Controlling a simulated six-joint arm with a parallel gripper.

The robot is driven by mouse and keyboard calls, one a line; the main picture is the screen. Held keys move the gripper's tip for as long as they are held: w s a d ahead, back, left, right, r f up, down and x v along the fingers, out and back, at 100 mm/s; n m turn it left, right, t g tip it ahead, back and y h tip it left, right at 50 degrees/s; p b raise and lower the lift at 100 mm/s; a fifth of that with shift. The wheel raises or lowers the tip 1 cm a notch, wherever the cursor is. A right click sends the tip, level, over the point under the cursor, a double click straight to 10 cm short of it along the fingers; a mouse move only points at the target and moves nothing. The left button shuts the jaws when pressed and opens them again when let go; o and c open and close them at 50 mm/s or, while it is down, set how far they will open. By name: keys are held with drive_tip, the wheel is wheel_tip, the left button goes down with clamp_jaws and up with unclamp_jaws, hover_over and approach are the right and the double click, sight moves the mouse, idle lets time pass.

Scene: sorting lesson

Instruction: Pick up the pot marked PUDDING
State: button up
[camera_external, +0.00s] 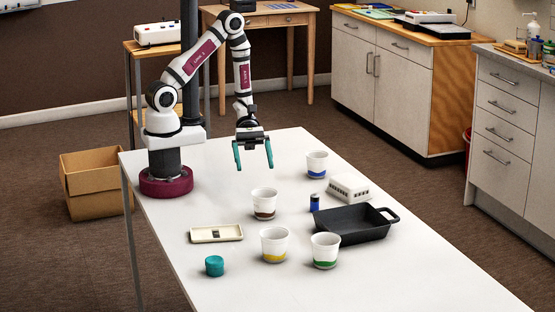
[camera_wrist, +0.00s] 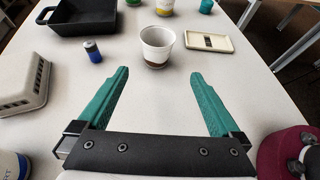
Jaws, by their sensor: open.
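Several white pots with coloured bands stand upright on the white table. One has a brown band (camera_external: 264,203), one yellow (camera_external: 274,244), one green (camera_external: 325,250) and one blue (camera_external: 317,164). I cannot read the word PUDDING on any of them. In the wrist view, the brown-banded pot (camera_wrist: 157,46) is ahead of my fingertips, near the middle between them. The blue-banded pot (camera_wrist: 14,165) is cut off at lower left, with a partial "RT" showing. My gripper (camera_external: 254,164) is open and empty above the table, behind the brown-banded pot; its teal fingers show in the wrist view (camera_wrist: 159,75).
A black pan (camera_external: 350,226), blue battery-like cylinder (camera_external: 314,203) and white vented box (camera_external: 349,187) are at right. A cream tray (camera_external: 216,233) and teal round object (camera_external: 214,266) are at left. Table between my base and the brown-banded pot is clear.

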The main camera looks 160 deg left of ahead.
sight(261, 194)
drive_tip(key=x, duration=1)
drive_tip(key=shift+w+f, duration=0.15)
drive_tip(key=x, duration=0.5)
drive_tip(key=shift+w+a, duration=0.2)
drive_tip(key=shift+a, duration=0.05)
drive_tip(key=c, duration=1.1)
